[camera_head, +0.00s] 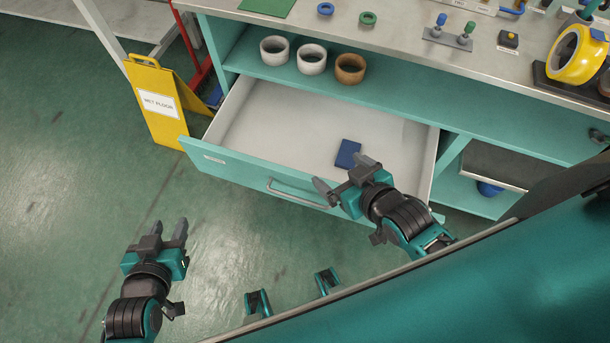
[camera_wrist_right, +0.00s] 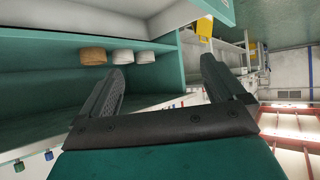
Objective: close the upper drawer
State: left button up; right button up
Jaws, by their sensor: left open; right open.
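The upper drawer (camera_head: 230,168) is pulled out of the teal workbench in the head view. It has a teal front with a grey bar handle (camera_head: 297,194) and a pale inside. A dark blue flat item (camera_head: 347,154) lies in it. My right gripper (camera_head: 340,175) is open and empty, over the drawer's front edge to the right of the handle; whether it touches the drawer I cannot tell. Its open fingers also show in the right wrist view (camera_wrist_right: 164,78). My left gripper (camera_head: 168,235) is open and empty over the floor, left of and nearer than the drawer.
Two white rolls (camera_head: 312,59) and a brown roll (camera_head: 350,68) stand on the shelf above the drawer. A yellow wet-floor sign (camera_head: 157,103) stands close to the drawer's left corner. A yellow tape roll (camera_head: 577,54) is on the worktop. Floor in front is clear.

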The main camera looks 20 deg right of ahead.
aim_at(272, 139)
jog(key=k+j+z, duration=0.1)
jog(key=z, duration=0.3)
jog(key=k+z, duration=0.15)
jog(key=z, duration=0.25)
jog(key=k+z, duration=0.15)
jog(key=z, duration=0.25)
